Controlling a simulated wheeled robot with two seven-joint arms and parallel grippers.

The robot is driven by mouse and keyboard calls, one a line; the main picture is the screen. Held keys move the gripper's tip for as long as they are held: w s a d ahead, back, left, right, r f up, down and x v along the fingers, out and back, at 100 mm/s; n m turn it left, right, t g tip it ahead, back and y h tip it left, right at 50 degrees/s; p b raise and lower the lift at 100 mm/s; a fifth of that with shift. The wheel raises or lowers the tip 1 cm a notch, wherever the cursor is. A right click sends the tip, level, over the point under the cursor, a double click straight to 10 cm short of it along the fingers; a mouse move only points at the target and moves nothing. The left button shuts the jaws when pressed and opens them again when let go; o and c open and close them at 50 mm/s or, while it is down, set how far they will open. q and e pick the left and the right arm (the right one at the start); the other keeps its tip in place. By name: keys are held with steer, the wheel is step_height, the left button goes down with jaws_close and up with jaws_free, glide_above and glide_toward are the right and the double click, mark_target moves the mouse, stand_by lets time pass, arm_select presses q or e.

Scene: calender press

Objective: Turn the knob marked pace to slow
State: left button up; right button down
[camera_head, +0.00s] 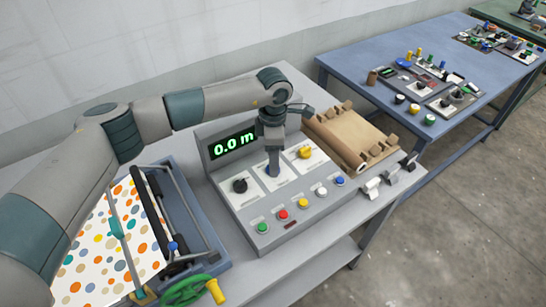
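A grey control box (325,205) has a green display (233,145) reading "0.0 m". Three white plates lie on its top. The left plate carries a black knob (240,186) and the right plate a yellow knob (305,153). My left gripper (272,172) points down at the middle plate (283,183), with its fingers close together. The lettering is too small to read, so I cannot tell which knob is marked pace. My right gripper is out of view.
Green (262,228), red (284,214), yellow (303,203), white (321,191) and blue (340,181) buttons line the box's front. A roller press with dotted sheet (105,250) and green handwheel (186,291) stands left. A brown roll (350,137) lies right. A blue table (360,62) stands behind.

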arm_select(q)
steer(key=shift+f, duration=1.1)
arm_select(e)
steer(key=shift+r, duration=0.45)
arm_select(q)
steer(key=shift+c, duration=0.3)
steer(key=c, duration=1)
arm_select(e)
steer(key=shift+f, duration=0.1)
arm_select(q)
steer(key=shift+f+n+b, duration=0.15)
steer(key=shift+n+b, duration=0.45)
steer(key=shift+b, duration=0.35)
steer(key=n+b, duration=0.8)
steer(key=b, duration=0.2)
steer(key=shift+w+b, duration=0.1)
steer(key=shift+b, duration=0.3)
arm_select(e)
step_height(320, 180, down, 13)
arm_select(q)
steer(key=n+b, duration=0.2)
steer(key=shift+n, duration=0.3)
steer(key=shift+r, duration=0.25)
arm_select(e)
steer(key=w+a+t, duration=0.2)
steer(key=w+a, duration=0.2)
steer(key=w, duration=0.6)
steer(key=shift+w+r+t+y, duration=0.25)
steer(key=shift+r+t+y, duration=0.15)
